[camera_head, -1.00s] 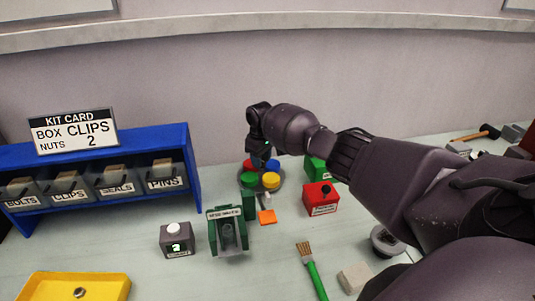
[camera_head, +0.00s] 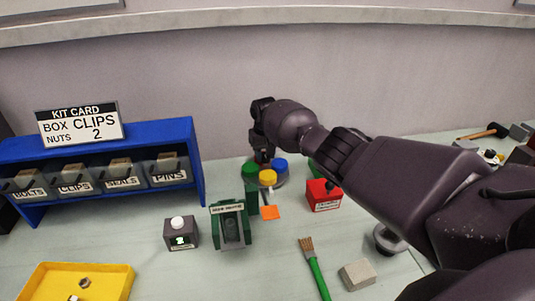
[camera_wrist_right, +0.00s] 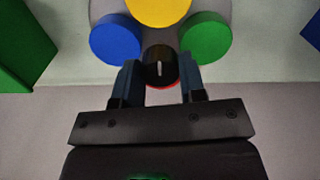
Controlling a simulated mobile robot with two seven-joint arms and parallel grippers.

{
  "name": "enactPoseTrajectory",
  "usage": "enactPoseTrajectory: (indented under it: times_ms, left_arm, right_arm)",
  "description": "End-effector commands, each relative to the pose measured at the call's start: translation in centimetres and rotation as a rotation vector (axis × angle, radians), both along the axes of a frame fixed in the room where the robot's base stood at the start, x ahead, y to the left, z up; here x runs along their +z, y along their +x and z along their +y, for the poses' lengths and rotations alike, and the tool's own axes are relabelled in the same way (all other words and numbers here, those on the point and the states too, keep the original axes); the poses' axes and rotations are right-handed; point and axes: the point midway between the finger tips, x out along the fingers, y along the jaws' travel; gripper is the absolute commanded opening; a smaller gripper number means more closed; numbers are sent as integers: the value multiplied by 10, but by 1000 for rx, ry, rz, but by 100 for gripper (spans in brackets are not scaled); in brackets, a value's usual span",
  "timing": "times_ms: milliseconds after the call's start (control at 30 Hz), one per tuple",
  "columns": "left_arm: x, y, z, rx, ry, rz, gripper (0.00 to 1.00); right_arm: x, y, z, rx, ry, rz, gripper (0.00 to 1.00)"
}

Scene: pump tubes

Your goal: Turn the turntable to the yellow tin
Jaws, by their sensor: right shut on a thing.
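The turntable (camera_head: 284,181) is a grey disc at the back of the bench, bearing coloured tins. The yellow tin (camera_head: 268,177) is at its front in the head view, the green tin (camera_head: 250,170) at left and the blue tin (camera_head: 280,164) at right. In the right wrist view, the yellow tin (camera_wrist_right: 158,8) is at the top edge, and only a red sliver (camera_wrist_right: 162,87) shows beneath the gripper. My right gripper (camera_head: 263,158) is over the disc, its fingers shut on a black knob (camera_wrist_right: 160,66) amid the tins. My left gripper is out of view.
A green holder (camera_head: 231,226), a grey button box (camera_head: 180,233) and a red box (camera_head: 323,195) stand nearby. A brush (camera_head: 314,270) lies in front, and a blue bin rack (camera_head: 100,150) stands left.

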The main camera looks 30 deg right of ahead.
Motion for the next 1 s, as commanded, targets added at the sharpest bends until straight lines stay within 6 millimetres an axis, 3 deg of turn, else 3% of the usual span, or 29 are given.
enactPoseTrajectory:
  times_ms: [300,333,467,800,1000]
  left_arm:
    - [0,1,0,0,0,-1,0]
    - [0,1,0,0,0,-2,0]
    - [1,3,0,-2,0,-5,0]
    - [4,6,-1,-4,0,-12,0]
    - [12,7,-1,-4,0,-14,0]
  right_arm:
    - [0,1,0,0,0,-3,0]
    - [0,1,0,0,0,-3,42]
    - [0,1,0,0,0,-2,62]
    - [3,0,0,0,0,-2,63]
    - [27,1,-1,1,0,-4,63]
